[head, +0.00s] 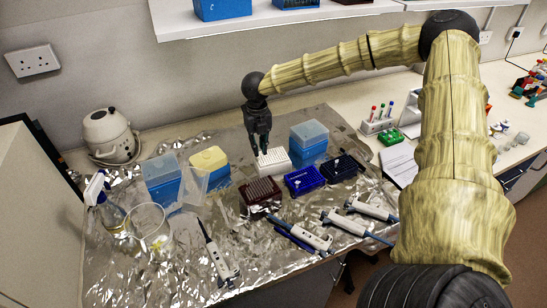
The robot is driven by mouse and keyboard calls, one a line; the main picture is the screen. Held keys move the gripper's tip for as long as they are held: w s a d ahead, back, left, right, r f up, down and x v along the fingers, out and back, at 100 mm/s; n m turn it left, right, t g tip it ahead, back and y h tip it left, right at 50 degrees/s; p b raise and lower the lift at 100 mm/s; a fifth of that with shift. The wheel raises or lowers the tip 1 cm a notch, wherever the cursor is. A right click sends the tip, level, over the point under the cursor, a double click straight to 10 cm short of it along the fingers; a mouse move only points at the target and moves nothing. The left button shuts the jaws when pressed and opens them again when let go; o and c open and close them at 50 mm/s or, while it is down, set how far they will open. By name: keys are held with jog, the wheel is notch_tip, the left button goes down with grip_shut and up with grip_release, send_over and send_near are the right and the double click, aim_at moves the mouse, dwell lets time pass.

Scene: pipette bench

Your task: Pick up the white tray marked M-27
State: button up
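A white tray (278,165) with a grid of wells sits on the foil-covered bench, between a dark red rack (260,200) in front and a blue box with a clear lid (308,146) behind right. Any marking on it is too small to read. My gripper (262,150) points down at the tray's left end, its fingertips over or against the near part of the top. I cannot tell whether it touches the tray, or whether the fingers are open or shut. The gripper hides part of the tray's left end.
A blue rack (304,181) and a dark navy rack (342,167) stand right of the tray. Several pipettes lie in front, one (220,252) at front left. A yellow-lidded box (209,161), blue box (161,182) and glass beaker (149,228) stand left. A shelf (270,20) hangs above.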

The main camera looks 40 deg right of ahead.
jog(key=shift+w+a+f+p, duration=0.1)
jog(key=shift+w+f+p, duration=0.1)
jog(key=shift+f, duration=0.3)
jog(key=shift+w+a+f+p, duration=0.1)
jog(key=shift+f+p, duration=0.1)
jog(key=shift+f, duration=0.65)
jog(key=shift+s+f+p, duration=0.2)
jog(key=shift+s+p, duration=0.05)
jog(key=shift+p, duration=0.05)
jog(key=shift+w+f, duration=0.15)
jog(key=shift+f, duration=0.1)
jog(key=shift+r, duration=0.1)
grip_shut()
